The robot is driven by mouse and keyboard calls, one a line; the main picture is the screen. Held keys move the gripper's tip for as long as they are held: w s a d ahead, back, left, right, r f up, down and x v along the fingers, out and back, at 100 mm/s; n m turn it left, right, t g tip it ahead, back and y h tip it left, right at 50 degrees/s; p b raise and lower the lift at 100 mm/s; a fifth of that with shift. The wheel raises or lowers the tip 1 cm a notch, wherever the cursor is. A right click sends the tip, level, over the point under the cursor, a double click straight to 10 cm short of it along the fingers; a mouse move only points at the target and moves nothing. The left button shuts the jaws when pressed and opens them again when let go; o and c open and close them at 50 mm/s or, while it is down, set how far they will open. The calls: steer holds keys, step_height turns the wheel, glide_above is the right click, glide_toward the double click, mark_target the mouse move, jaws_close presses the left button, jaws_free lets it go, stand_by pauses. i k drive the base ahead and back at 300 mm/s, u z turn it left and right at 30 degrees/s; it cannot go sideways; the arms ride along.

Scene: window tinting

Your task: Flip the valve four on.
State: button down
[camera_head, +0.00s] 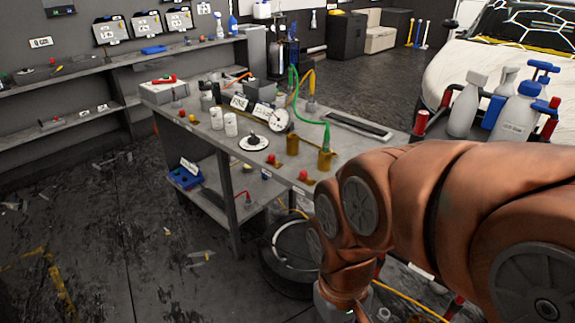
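A grey metal workbench (225,160) stands in the middle of the view. A red-handled part (243,195) is on the lower shelf. No readable number marks any of them, so I cannot tell which is valve four. A round white gauge (279,120) and a black-knobbed disc (253,142) are on the top. My copper-coloured arm reaches in from the right and bends down; my gripper is below the picture edge.
A black round item (290,255) lies on the floor by the bench. A bottle caddy (420,123) and a white car (460,60) are at the right. Floor at the left is mostly open.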

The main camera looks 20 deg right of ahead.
mark_target(303, 174)
steer(key=u, duration=0.65)
steer(key=i, duration=0.6)
steer(key=u, duration=0.95)
steer(key=i, duration=0.7)
steer(key=z, duration=0.65)
steer(key=i, duration=0.75)
steer(key=z, duration=0.85)
